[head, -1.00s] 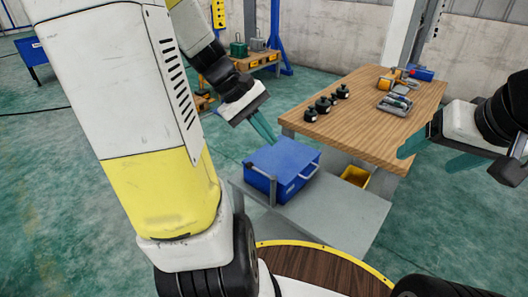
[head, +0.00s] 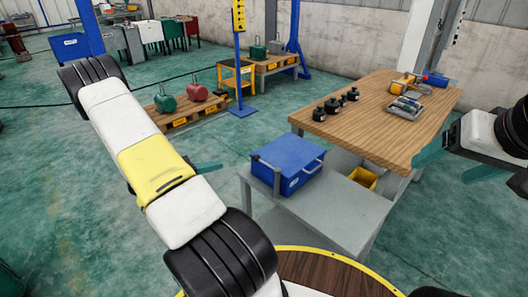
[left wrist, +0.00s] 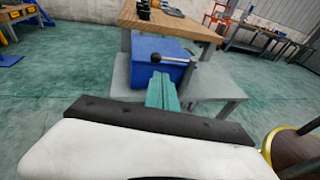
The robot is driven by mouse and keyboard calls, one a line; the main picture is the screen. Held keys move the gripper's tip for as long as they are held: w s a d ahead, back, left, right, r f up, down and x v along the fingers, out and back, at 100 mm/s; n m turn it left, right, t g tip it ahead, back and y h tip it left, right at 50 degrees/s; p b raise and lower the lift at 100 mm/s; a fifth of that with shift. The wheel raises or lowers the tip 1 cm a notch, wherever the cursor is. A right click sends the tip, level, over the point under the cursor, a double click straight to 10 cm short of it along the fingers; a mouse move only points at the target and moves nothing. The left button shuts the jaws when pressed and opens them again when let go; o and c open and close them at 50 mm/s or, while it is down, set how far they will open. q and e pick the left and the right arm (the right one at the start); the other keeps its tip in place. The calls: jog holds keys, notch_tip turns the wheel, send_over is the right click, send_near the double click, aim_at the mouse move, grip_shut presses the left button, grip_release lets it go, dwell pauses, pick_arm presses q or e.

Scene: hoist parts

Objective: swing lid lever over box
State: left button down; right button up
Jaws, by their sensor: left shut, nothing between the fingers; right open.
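The blue box (head: 290,160) stands with its lid down on a low grey table. The lever (head: 265,163) is a bar on a grey post at the box's left side; it runs along the left edge of the lid. In the left wrist view, the lever (left wrist: 172,61) shows a dark knob and a metal rod in front of the box (left wrist: 160,48). My left gripper (head: 208,167) is shut and empty, left of the box and apart from it, partly hidden by my arm. In the left wrist view its fingers (left wrist: 161,92) point toward the box. My right gripper (head: 448,160) is open and empty, at the right.
The low grey table (head: 345,210) has free room right of the box. A wooden table (head: 375,125) behind carries several black weights (head: 335,105) and a tray (head: 405,108). A yellow bin (head: 363,178) sits beneath it.

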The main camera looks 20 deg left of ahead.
pick_arm(q)
jog(key=shift+s+a+f+n, duration=0.25)
jog(key=shift+a+f+n, duration=0.15)
jog(key=shift+w+d, duration=0.1)
send_near(266, 164)
jog(key=w+a+f, duration=0.2)
jog(key=w, duration=0.4)
jog(key=shift+w+d+r, duration=0.1)
jog(key=shift+w+r, duration=0.1)
jog(key=shift+w, duration=0.05)
